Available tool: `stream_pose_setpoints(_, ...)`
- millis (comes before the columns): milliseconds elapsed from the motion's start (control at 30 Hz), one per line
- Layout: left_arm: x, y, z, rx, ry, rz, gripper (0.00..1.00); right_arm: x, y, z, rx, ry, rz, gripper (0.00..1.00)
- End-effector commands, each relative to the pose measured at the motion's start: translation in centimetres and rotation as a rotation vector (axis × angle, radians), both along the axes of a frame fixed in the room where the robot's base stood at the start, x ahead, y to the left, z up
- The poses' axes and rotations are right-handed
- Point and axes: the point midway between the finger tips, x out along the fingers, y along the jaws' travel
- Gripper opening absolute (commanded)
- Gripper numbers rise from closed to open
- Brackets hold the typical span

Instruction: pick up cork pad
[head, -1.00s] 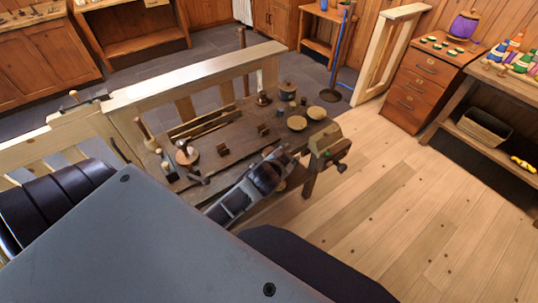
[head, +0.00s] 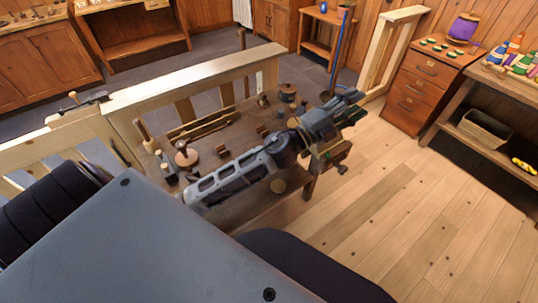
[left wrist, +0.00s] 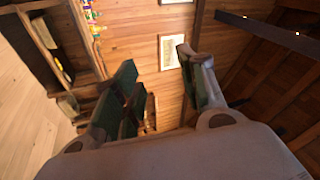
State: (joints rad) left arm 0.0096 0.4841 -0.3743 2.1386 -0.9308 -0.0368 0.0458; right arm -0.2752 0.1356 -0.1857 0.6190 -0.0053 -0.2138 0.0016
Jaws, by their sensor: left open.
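I cannot pick out the cork pad for certain. My left gripper (head: 350,104) is raised above the right end of the workbench (head: 237,136), pointing right. In the left wrist view the gripper (left wrist: 158,82) is open, with nothing between its fingers, facing the wooden wall. My left arm hides part of the bench top. My right gripper is not in view.
A round wooden piece (head: 187,155), small wooden blocks (head: 221,150) and a dark pot (head: 288,91) stand on the bench. A vise (head: 335,156) is at its right end. A drawer cabinet (head: 415,90) stands at the right. The plank floor between is clear.

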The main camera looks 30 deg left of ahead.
Motion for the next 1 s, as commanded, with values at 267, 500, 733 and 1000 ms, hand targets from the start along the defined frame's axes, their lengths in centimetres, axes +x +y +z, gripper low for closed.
stream_pose_setpoints(267, -1.4, -4.3, 0.1, 0.261, -0.171, -0.198, 0.41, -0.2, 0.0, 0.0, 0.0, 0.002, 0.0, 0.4)
stream_pose_setpoints(500, -2.7, -6.7, -2.3, 0.507, -0.27, -0.367, 0.41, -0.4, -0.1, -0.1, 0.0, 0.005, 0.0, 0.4)
stream_pose_setpoints(733, -3.5, -7.1, -5.9, 0.758, -0.322, -0.522, 0.41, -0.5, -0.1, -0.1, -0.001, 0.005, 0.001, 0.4)
stream_pose_setpoints(1000, -3.7, -4.8, -10.9, 1.064, -0.32, -0.692, 0.41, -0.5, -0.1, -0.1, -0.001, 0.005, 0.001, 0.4)
